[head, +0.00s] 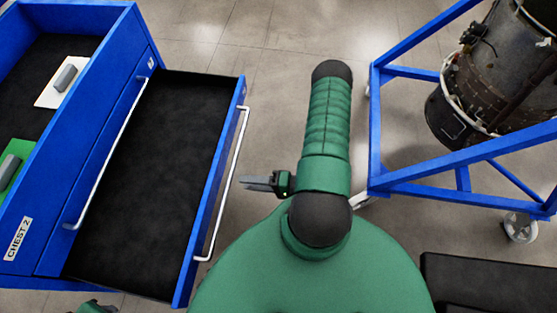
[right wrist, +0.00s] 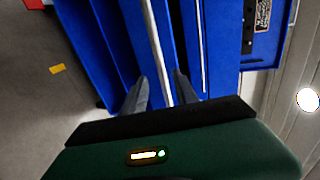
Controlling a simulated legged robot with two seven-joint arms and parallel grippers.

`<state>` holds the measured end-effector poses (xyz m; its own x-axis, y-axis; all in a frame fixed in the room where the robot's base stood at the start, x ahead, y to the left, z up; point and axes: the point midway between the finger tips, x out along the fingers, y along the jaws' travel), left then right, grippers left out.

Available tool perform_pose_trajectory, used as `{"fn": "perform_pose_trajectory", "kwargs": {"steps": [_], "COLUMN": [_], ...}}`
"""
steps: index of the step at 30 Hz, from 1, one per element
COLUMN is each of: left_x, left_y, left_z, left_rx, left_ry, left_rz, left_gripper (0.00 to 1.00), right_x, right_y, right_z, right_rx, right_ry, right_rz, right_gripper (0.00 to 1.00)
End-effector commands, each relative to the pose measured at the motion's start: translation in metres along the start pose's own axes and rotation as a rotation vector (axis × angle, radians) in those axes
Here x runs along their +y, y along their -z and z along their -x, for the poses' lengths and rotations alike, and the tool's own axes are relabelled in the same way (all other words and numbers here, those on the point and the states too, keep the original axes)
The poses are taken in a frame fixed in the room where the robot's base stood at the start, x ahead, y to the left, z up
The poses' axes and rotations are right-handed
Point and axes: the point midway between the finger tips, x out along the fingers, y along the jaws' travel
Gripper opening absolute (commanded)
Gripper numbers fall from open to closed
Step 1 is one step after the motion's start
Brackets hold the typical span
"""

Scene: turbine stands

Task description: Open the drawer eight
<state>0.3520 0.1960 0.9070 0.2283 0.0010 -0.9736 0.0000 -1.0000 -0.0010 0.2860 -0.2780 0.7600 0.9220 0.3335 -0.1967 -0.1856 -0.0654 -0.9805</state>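The blue chest labelled CHEST 2 (head: 18,240) stands at the left in the head view. One drawer (head: 150,180) with a black lining is pulled out and looks empty; its silver handle (head: 228,165) runs along its front. I cannot read any drawer number. My right gripper (head: 246,183) points left, just right of that handle. In the right wrist view, the right gripper (right wrist: 160,88) has its fingers apart, with a silver handle bar (right wrist: 156,45) passing between them; contact is unclear.
A white piece (head: 62,85) and a green piece (head: 15,160) with grey grips lie on the chest's top. A blue wheeled frame (head: 420,190) holding a turbine (head: 500,75) stands at the right. Bare floor (head: 270,60) lies between them.

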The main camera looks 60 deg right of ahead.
Motion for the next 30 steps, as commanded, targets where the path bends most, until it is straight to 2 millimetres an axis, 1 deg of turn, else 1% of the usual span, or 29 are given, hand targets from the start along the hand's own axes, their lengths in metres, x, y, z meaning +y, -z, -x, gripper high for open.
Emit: {"fn": "perform_pose_trajectory", "kwargs": {"steps": [1, 6, 9, 12, 15, 27, 29, 30], "left_x": [0.0, 0.0, 0.0, 0.0, 0.0, 0.0, 0.0, 0.0], "left_y": [0.0, 0.0, 0.0, 0.0, 0.0, 0.0, 0.0, 0.001], "left_z": [0.0, 0.001, 0.001, 0.001, 0.001, 0.001, 0.002, 0.003], "left_rx": [0.0, 0.0, 0.0, 0.0, 0.0, 0.0, 0.0, 0.0], "left_ry": [0.0, 0.0, 0.0, 0.0, 0.0, 0.0, 0.0, 0.0], "left_rz": [0.0, 0.0, 0.0, 0.0, 0.0, 0.0, 0.0, 0.0], "left_gripper": [0.36, 0.36, 0.36, 0.36, 0.36, 0.36, 0.36, 0.36], "right_x": [0.001, 0.001, 0.001, 0.001, 0.001, 0.001, 0.004, 0.007], "right_y": [0.001, 0.002, 0.002, 0.002, 0.002, 0.002, 0.006, 0.013], "right_z": [0.016, 0.062, 0.081, 0.091, 0.096, 0.095, 0.091, 0.086], "right_rx": [0.004, 0.003, 0.002, 0.001, 0.001, -0.002, -0.014, -0.027], "right_ry": [-0.004, -0.003, -0.002, -0.001, -0.001, -0.004, -0.032, -0.073], "right_rz": [-0.001, 0.0, 0.001, 0.0, 0.0, 0.003, 0.036, 0.087], "right_gripper": [0.35, 0.35, 0.35, 0.35, 0.35, 0.35, 0.35, 0.35]}}
